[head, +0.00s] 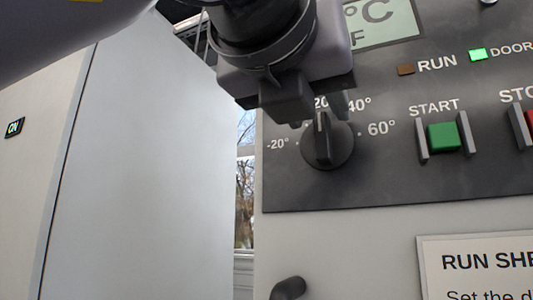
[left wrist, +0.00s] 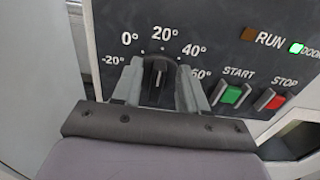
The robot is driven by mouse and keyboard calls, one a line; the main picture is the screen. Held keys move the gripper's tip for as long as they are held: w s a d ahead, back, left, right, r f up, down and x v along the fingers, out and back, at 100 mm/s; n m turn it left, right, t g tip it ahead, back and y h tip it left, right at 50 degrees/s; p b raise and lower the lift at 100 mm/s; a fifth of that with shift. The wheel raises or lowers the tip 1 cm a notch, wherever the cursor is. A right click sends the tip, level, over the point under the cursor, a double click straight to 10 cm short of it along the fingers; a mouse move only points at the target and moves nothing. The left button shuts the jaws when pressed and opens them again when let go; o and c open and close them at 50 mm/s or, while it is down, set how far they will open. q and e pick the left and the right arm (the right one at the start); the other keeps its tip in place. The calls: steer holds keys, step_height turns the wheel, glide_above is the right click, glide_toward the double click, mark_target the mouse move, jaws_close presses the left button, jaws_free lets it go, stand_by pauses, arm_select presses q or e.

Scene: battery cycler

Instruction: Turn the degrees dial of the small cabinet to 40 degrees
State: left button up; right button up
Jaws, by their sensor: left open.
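The degrees dial (head: 328,145) is a black round knob with a raised grip bar on the cabinet's dark panel (head: 390,185). Its pale pointer mark faces up, at about the 20° label, in both views. My left gripper (head: 315,105) comes down from above in the head view and partly covers the dial's upper scale. In the left wrist view its two grey fingers are open, one on each side of the dial (left wrist: 158,80). I cannot tell whether they touch it. The labels -20°, 0°, 20°, 40° and 60° show in the left wrist view. My right gripper is not in view.
Right of the dial are the green START button (head: 444,137) between two guards and the red STOP button (left wrist: 270,100). The DOOR lamp (head: 478,55) is lit green and the RUN lamp (head: 405,70) is dim. A dark handle (head: 288,288) sticks out below the panel.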

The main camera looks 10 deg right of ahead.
arm_select(q)
steer(key=shift+w+d, duration=0.2)
steer(key=shift+w, duration=0.15)
jaws_close()
steer(key=shift+d+m, duration=0.1)
steer(key=shift+m, duration=0.2)
steer(key=m, duration=0.1)
steer(key=m+b, duration=0.1)
steer(key=shift+s+d+f+m, duration=0.1)
steer(key=shift+s+d+m, duration=0.1)
steer(key=shift+m, duration=0.1)
steer(key=shift+s+d+f+m, duration=0.1)
steer(key=shift+s+d+m, duration=0.1)
steer(key=shift+m, duration=0.95)
steer(key=shift+s+d+f+m, duration=0.1)
steer(key=shift+d+m, duration=0.05)
steer(key=shift+m, duration=1)
